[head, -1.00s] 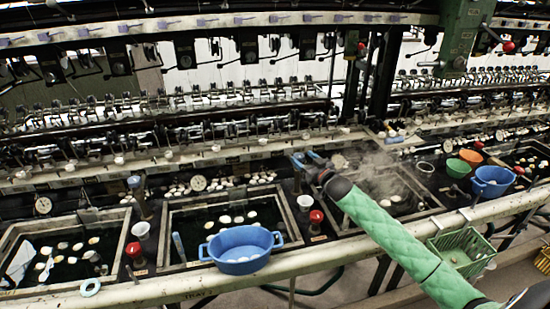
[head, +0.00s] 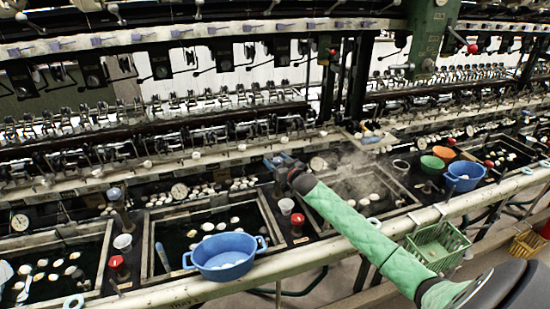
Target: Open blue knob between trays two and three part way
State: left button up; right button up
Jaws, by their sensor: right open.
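My right gripper (head: 279,162) reaches in from the right on a green-sleeved arm. It is open at the back of the dark strip between the middle tray (head: 152,236) and the steaming right tray (head: 398,190). Blue shows at its fingertips, where I cannot separate the blue knob from the fingers. Whether they touch is unclear. A red knob (head: 297,220) stands nearer the front on the same strip. Another blue-topped knob (head: 114,193) and a red knob (head: 117,261) stand between the left and middle trays. My left gripper is out of view.
A blue basin (head: 225,262) sits at the middle tray's front edge by the pale front rail (head: 330,247). A white cup (head: 286,206) stands near the red knob. Green (head: 432,164), orange (head: 444,153) and blue (head: 464,176) bowls stand right.

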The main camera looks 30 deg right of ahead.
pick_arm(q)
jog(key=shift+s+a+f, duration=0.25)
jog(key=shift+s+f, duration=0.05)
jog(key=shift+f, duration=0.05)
pick_arm(e)
jog(key=shift+w, duration=0.6)
jog(key=shift+c, duration=0.2)
jog(key=c, duration=0.9)
